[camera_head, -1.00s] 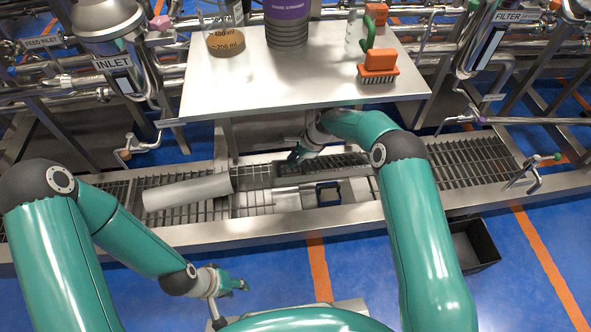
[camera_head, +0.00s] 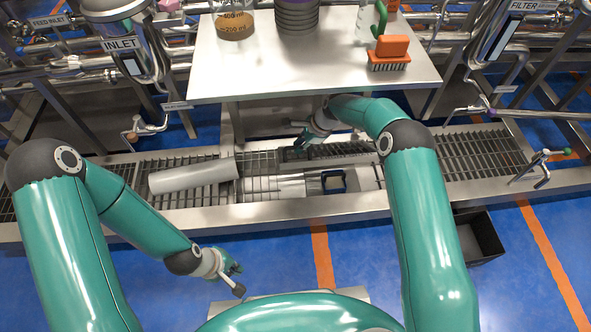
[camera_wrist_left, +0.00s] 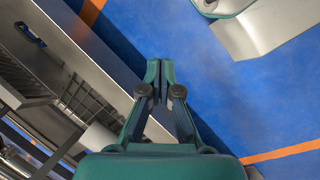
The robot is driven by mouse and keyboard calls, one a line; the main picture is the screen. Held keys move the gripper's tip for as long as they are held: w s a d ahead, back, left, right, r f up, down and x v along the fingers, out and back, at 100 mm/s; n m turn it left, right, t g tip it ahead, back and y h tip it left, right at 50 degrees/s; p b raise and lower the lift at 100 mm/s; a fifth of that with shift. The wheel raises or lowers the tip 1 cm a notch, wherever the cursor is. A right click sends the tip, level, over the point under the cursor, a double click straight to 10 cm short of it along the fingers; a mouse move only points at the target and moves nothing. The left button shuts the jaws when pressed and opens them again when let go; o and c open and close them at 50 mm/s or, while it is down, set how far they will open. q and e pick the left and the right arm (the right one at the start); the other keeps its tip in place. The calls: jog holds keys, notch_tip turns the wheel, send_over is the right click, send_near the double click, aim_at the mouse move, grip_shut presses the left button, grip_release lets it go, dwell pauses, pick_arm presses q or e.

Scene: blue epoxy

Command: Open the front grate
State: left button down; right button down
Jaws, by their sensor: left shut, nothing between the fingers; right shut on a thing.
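A long floor channel (camera_head: 275,214) with a steel rim runs across the head view. Its middle part is uncovered, and a recess with a dark blue-edged square (camera_head: 333,182) shows inside. A dark slotted grate (camera_head: 335,151) stands along the back of this gap, below the table. My right gripper (camera_head: 298,132) is at the grate's left end and is shut on it; its fingertips are partly hidden. My left gripper (camera_head: 236,277) is shut and empty, in front of the channel over the blue floor. In the left wrist view its fingers (camera_wrist_left: 159,75) meet with nothing between them.
A black bin (camera_head: 478,238) stands at front right.

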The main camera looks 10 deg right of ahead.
jog(key=shift+w+d+f, duration=0.15)
jog(key=shift+d+f, duration=0.1)
jog(key=shift+d, duration=0.1)
pick_arm(q)
jog(key=w+n+t+y, duration=0.35)
jog(key=w+n, duration=1.35)
jog(key=n, duration=0.8)
jog(key=w+d+r+n+t, duration=0.1)
jog(key=w+d+r, duration=0.1)
jog(key=d, duration=0.7)
jog(key=w+d+r+n+t, duration=0.1)
jog(key=d+r+n, duration=0.15)
jog(key=d, duration=0.75)
jog(key=shift+m, duration=0.45)
jog(key=x, duration=0.9)
jog(key=shift+f, duration=0.2)
jog(key=shift+w+r, duration=1.35)
jog(key=shift+r, duration=0.25)
